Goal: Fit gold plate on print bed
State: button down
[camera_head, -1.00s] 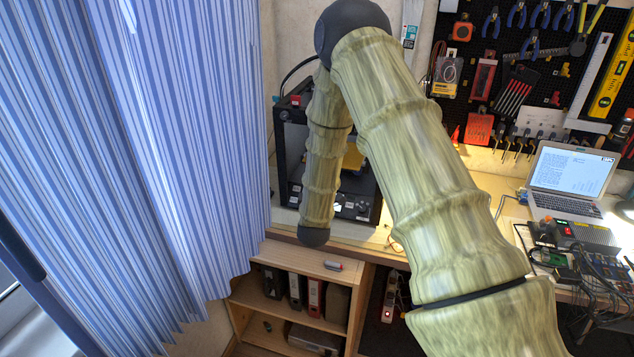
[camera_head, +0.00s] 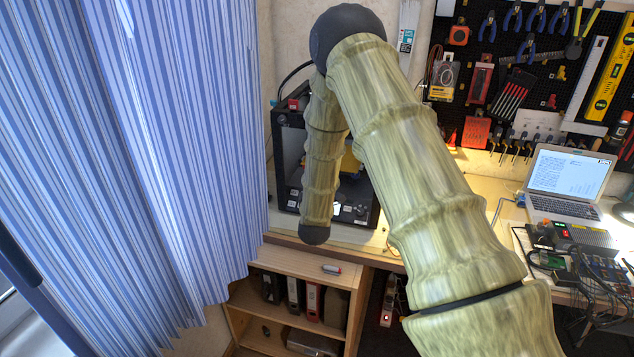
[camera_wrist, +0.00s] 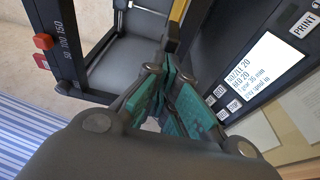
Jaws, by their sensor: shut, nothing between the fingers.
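The black 3D printer (camera_head: 288,150) stands on the bench, largely hidden behind my arm in the head view. A small gold patch, likely the gold plate (camera_head: 352,162), shows between my arm links. In the wrist view a thin gold strip (camera_wrist: 178,11), perhaps the plate's edge, shows beyond my fingers. My gripper (camera_wrist: 172,80) has teal finger pads drawn together with nothing held; it is just in front of the printer, and the head view hides it. A grey surface (camera_wrist: 125,68) lies inside the printer frame; I cannot tell whether it is the print bed.
The printer's lit screen (camera_wrist: 265,75) is close to the right of my fingers. A striped curtain (camera_head: 140,150) fills the left. A laptop (camera_head: 567,175) and electronics (camera_head: 570,255) occupy the bench's right. A shelf (camera_head: 270,258) stands below the bench front.

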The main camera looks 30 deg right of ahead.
jog(key=shift+w+d, duration=1.35)
jog(key=shift+d, duration=0.25)
dwell(0.3)
jog(key=s+a, duration=0.5)
jog(key=a, duration=0.1)
dwell(0.9)
jog(key=shift+s, duration=0.1)
dwell(0.3)
jog(key=s+a+f+m+g+y, duration=0.35)
jog(key=s+a+f, duration=0.25)
jog(key=s+f, duration=0.5)
jog(key=s+a+f+m+g+y, duration=0.3)
jog(key=s+a+f, duration=0.5)
jog(key=f, duration=0.6)
jog(key=s+a+f+m+g+y, duration=0.1)
jog(key=s+a+f+g, duration=0.1)
jog(key=s, duration=0.7)
jog(key=s+a+f+m+g+y, duration=0.1)
jog(key=s+a+f+m+g, duration=0.1)
jog(key=s, duration=0.8)
jog(key=s+a+f+m+g+y, duration=0.2)
jog(key=s+a+f+g, duration=0.1)
jog(key=s, duration=0.7)
jog(key=shift+a+f+g, duration=0.15)
jog(key=shift+a+g, duration=0.6)
jog(key=shift+a, duration=0.35)
jog(key=shift+s, duration=0.1)
